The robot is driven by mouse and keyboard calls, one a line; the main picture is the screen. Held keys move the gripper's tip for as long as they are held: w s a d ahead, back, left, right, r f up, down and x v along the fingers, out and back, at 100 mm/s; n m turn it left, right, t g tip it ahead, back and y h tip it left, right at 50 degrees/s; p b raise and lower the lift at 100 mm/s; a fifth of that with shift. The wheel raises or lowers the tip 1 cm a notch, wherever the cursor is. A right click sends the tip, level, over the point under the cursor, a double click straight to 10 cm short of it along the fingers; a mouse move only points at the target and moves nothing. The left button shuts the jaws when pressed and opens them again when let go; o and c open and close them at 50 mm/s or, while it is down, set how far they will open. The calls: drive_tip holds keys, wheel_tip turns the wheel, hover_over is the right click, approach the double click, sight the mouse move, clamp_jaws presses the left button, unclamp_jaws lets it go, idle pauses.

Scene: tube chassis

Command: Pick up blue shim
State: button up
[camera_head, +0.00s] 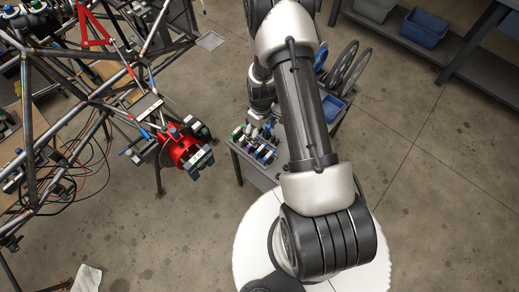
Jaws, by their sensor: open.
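A cluster of small parts in green, white, purple, blue and black stands on a small grey table (262,180) left of my arm. A small blue piece (262,153) shows among them. It is too small here to be sure that it is the blue shim. My gripper (256,117) is open, pointing down just above the back of this cluster. Its fingertips are small and hard to make out. My forearm hides the right part of the table.
A blue tray (333,108) and upright discs (355,70) stand right of my arm on the table. A tube chassis (85,95) with a red hub part (185,150) fills the left. The right floor is clear.

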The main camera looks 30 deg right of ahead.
sight(261, 148)
wheel_tip(261, 148, down, 15)
drive_tip(key=b, duration=0.3)
drive_tip(key=shift+f, duration=0.2)
drive_tip(key=shift+c, duration=0.5)
drive_tip(key=c, duration=0.9)
